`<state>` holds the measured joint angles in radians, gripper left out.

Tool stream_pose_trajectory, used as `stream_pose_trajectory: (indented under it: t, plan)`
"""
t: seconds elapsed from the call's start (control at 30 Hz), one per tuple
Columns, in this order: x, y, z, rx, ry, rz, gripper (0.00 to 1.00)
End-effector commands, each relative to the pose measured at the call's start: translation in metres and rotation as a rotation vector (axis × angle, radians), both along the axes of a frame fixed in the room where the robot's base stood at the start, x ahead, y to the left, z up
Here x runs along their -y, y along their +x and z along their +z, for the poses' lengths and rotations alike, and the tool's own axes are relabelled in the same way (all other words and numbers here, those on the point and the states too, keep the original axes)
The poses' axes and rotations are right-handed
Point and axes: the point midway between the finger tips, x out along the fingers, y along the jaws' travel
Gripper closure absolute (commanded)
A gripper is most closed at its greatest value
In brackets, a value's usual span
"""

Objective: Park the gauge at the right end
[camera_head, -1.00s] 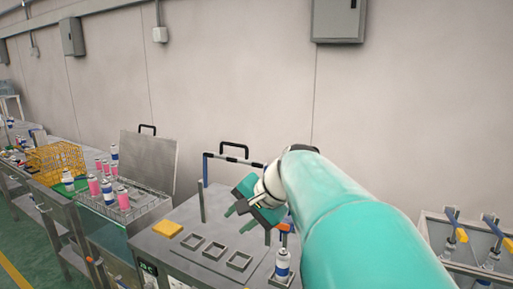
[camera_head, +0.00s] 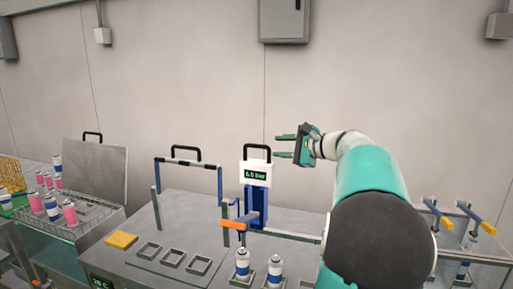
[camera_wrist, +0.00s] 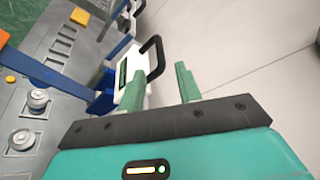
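The gauge (camera_head: 257,173) is a white box with a green-lit display reading about 6.5 bar and a black loop handle on top. It sits upright against a blue column (camera_head: 256,206) on the metal bench. In the wrist view the gauge (camera_wrist: 133,72) is beyond the fingers, partly hidden by the left one.
An orange-ended lever (camera_head: 234,225) projects in front of the column. Two capped cans (camera_head: 242,263) stand at the bench front. Left are square holders (camera_head: 172,258), a yellow pad (camera_head: 121,240) and a striped-bar frame (camera_head: 187,162). Yellow-handled levers (camera_head: 437,214) stand right of my arm.

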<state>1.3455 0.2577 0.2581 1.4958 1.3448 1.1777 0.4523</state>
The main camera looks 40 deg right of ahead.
Motion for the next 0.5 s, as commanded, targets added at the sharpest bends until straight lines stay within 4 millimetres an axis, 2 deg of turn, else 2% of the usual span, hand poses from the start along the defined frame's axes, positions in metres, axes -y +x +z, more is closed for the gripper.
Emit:
stream_pose_trajectory:
  t: [0.03, 0.3, 0.5]
  plan:
    - [-0.002, 0.011, -0.002, 0.0, 0.001, 0.004, 0.66]
    - [-0.009, 0.062, -0.014, 0.0, 0.0, 0.004, 0.66]
    - [-0.011, 0.087, -0.019, 0.0, -0.001, 0.002, 0.66]
